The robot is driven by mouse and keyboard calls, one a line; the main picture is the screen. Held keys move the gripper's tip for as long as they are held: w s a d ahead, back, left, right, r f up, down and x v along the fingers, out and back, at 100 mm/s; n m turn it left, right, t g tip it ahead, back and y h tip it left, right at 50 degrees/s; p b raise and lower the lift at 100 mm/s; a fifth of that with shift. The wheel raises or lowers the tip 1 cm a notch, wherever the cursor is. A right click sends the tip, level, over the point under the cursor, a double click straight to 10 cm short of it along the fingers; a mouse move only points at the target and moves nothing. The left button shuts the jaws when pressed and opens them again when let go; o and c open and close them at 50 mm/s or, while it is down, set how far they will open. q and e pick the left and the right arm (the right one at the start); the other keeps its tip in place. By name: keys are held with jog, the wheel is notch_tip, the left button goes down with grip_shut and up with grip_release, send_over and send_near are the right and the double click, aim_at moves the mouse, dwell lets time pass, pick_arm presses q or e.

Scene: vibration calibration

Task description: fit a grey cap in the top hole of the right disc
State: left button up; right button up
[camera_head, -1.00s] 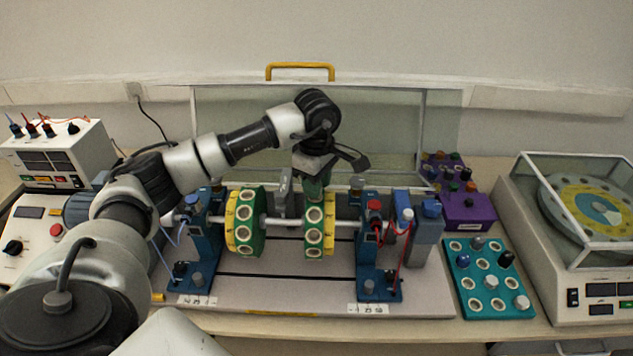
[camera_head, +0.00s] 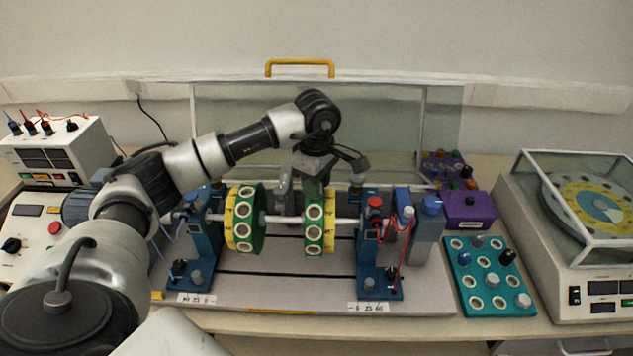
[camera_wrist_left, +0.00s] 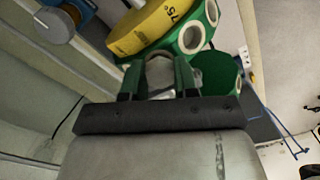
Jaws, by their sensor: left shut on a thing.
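The right disc (camera_head: 314,234), green and yellow with pale-rimmed holes, sits on the horizontal shaft. My left gripper (camera_head: 315,187) points down at the top of this disc. In the left wrist view, its green fingers (camera_wrist_left: 159,80) are shut on a grey rounded thing (camera_wrist_left: 159,68), which looks like the grey cap. The disc's top hole is hidden behind the gripper, so I cannot tell whether the cap is in it. The left disc (camera_head: 245,230) stands apart on the same shaft. My right gripper is not in view.
Blue bearing stands (camera_head: 371,262) flank the discs. A teal tray (camera_head: 466,287) with several caps and open holes is at right, near a purple box (camera_head: 466,209) and a glass-covered machine (camera_head: 583,280). A clear guard (camera_head: 395,130) with a yellow handle (camera_head: 300,66) stands behind.

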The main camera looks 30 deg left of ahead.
pick_arm(q)
jog(key=shift+f+b, duration=0.35)
jog(key=shift+f, duration=0.15)
jog(key=o, duration=0.9)
jog(key=shift+o, duration=0.2)
jog(key=shift+r, duration=0.1)
notch_tip(320, 180, up, 11)
jog(key=b, duration=0.2)
jog(key=shift+f, duration=0.2)
